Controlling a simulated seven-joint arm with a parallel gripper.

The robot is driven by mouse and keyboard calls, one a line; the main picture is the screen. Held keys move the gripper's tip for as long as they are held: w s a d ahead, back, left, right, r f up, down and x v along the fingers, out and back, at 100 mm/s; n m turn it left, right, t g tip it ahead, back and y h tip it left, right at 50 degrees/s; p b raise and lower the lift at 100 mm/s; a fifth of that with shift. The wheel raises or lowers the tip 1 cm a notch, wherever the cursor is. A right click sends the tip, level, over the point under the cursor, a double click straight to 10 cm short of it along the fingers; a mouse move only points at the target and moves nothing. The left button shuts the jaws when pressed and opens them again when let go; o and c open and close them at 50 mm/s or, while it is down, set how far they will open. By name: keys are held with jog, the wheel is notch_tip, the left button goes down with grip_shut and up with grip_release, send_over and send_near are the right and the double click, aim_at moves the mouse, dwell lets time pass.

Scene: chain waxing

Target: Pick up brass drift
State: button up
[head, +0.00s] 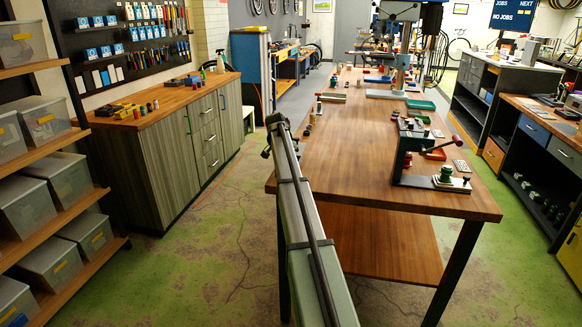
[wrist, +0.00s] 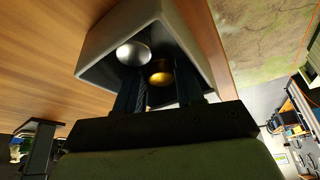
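In the wrist view, a round brass-coloured end (wrist: 160,73), likely the brass drift, sits inside a dark box with pale grey walls (wrist: 200,50). A round silver end (wrist: 133,54) is beside it, to the left. My gripper (wrist: 160,92) is at the box, its two dark fingers apart and reaching toward the opening. The brass end shows between the fingers in the picture, with a gap visible. I cannot tell whether either finger touches it. In the head view my arm hides the fingers, and I cannot make out the drift or the box.
The long wooden workbench (head: 365,150) holds a dark fixture (head: 408,150) at the near right, a green tray (head: 420,104), and several small items. A drill press (head: 400,60) stands further back. A cabinet (head: 185,125) and bin shelves (head: 45,185) are at left.

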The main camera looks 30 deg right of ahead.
jog(key=shift+d+f, duration=0.15)
jog(key=shift+f, duration=0.15)
jog(key=shift+c, duration=0.4)
grip_shut()
jog(key=shift+r, duration=0.1)
